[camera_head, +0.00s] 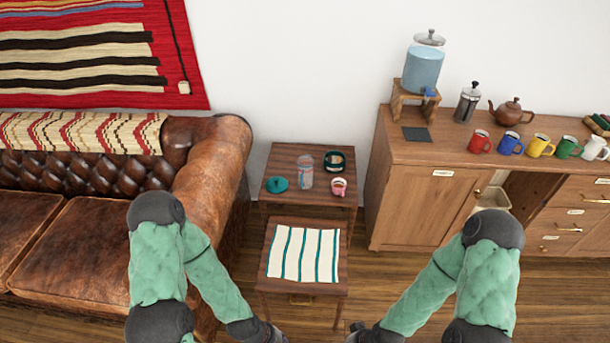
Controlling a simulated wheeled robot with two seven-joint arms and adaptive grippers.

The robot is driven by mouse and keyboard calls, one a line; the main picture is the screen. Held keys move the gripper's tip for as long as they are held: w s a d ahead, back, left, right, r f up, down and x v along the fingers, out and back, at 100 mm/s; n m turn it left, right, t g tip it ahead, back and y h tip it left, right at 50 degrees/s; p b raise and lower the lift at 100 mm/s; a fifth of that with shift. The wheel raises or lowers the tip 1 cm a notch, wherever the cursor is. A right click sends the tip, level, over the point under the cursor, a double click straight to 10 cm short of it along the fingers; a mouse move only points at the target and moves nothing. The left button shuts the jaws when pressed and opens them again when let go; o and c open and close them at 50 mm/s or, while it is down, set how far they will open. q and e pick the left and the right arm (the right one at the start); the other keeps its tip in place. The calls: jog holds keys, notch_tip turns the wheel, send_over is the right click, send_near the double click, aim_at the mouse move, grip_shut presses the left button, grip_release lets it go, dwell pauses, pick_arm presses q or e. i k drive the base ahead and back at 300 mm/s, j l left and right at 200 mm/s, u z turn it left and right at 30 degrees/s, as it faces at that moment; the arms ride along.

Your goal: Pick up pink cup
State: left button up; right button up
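The pink cup (338,187) stands upright on the right side of the rear small wooden table (332,200). It is small and has a whitish rim. My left gripper (276,336) shows only in part at the bottom edge, left of centre, well in front of the cup. My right gripper (356,330) shows only in part at the bottom edge, right of centre, also well in front of the cup. Neither gripper touches the cup. The fingers of both are too small and cut off to tell open from shut.
Beside the cup are a clear jar (305,172), a teal lid (277,184) and a dark green container (335,162). A lower front table bears a striped cloth (304,254). A brown leather sofa (215,160) stands left, a wooden cabinet (425,205) with several mugs right.

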aim_at(338, 184)
jog(key=i+l, duration=0.2)
jog(key=l, duration=0.2)
jog(key=i+l, duration=0.2)
jog(key=l, duration=0.15)
jog(key=i+l, duration=0.15)
jog(key=l, duration=0.25)
jog(key=l+u, duration=0.15)
jog(key=u, duration=0.25)
jog(key=i+l+u, duration=0.1)
jog(key=u, duration=0.35)
jog(key=l+u, duration=0.2)
jog(key=u, duration=0.2)
jog(key=l+u, duration=0.15)
jog(key=u, duration=0.25)
